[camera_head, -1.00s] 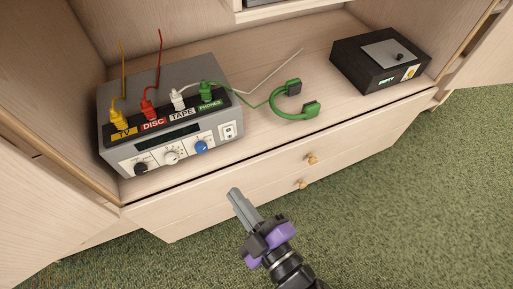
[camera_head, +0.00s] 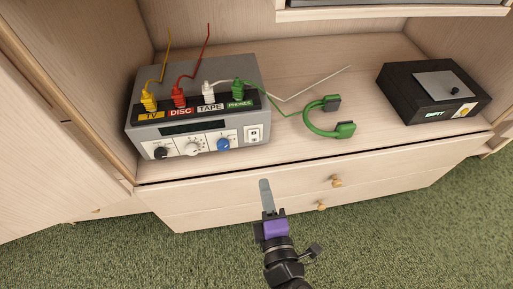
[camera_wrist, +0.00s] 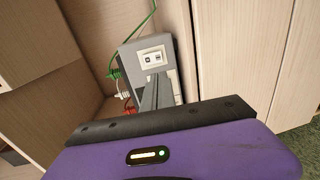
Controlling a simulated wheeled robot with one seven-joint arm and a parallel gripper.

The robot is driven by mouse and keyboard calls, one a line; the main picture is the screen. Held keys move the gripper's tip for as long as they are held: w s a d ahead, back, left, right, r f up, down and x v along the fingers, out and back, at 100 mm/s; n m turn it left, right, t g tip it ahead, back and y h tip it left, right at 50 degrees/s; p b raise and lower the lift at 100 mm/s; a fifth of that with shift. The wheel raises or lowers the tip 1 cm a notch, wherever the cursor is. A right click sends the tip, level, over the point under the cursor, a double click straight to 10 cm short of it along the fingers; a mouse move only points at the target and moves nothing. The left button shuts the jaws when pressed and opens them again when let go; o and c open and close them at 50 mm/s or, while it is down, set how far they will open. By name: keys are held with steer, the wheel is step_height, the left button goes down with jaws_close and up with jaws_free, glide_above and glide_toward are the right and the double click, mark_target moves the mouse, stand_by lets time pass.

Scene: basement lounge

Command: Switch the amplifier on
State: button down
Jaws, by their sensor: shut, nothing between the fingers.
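The amplifier (camera_head: 200,105) is a grey box on the shelf at the left. Yellow, red, white and green plugs stand in its labelled top strip. Its front has a dark display (camera_head: 190,128), a black knob (camera_head: 162,152), a white knob (camera_head: 192,148), a blue knob (camera_head: 223,144) and a white rocker switch (camera_head: 254,134) at the right end. My gripper (camera_head: 265,184) is shut and empty, in front of the drawers below the switch, apart from the amplifier. In the wrist view the switch (camera_wrist: 153,58) shows just beyond the fingertips (camera_wrist: 158,80). Which way the rocker is set is too small to tell.
Green headphones (camera_head: 325,117) lie on the shelf right of the amplifier. A black box (camera_head: 432,90) with a label reading EMPTY stands farther right. Drawer knobs (camera_head: 337,181) stick out below the shelf. An upper shelf edge (camera_head: 390,12) overhangs at the back.

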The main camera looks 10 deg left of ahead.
mark_target(254, 141)
steer(key=b+x, duration=0.1)
steer(key=x, duration=1.2)
steer(key=shift+w+a+f, duration=0.1)
steer(key=shift+w, duration=0.15)
steer(key=shift+w+f+b, duration=0.1)
steer(key=shift+f+b, duration=0.05)
steer(key=shift+b, duration=0.55)
steer(key=shift+f+b, duration=0.1)
steer(key=shift+b, duration=0.35)
steer(key=shift+w+r, duration=0.1)
steer(key=shift+r, duration=0.15)
